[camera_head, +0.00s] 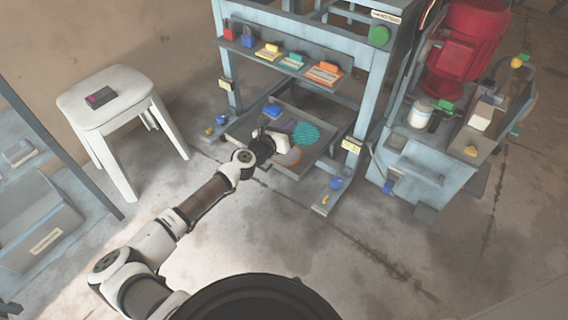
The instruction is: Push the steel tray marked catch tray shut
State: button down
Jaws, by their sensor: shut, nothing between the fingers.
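A grey steel tray (323,146) sits low inside the blue press frame, its near part standing out toward my arm. I take it for the catch tray; no marking on it is readable. A ribbed teal disc (305,134), a brownish round piece (288,157) and a blue piece (272,110) lie in it. My gripper (281,141) is shut and empty, over the near left part of the tray. Whether it touches the tray cannot be told, and my wrist hides part of the tray's front edge.
A white stool (118,92) stands left. A machine with a red motor (467,45) stands right. The floor (380,240) in front is clear.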

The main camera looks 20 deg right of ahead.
jog(key=s+a+f+m+g+y+b, duration=0.1)
jog(key=s+a+f, duration=0.15)
jog(key=f, duration=0.55)
jog(key=s+a+f+m+g+y+b, duration=0.15)
jog(key=a+f, duration=0.25)
jog(key=f, duration=0.4)
jog(key=s+a+f+m+y, duration=0.1)
jog(key=s+a+f, duration=0.2)
jog(key=f, duration=0.5)
jog(key=b, duration=0.4)
send_near(294, 174)
jog(key=x, duration=0.5)
jog(key=shift+a+f, duration=0.15)
jog(key=shift+f, duration=0.25)
jog(key=shift+w+d+r, duration=0.1)
jog(key=shift+w+d, duration=0.4)
jog(key=shift+d, duration=0.05)
jog(key=shift+b, duration=0.3)
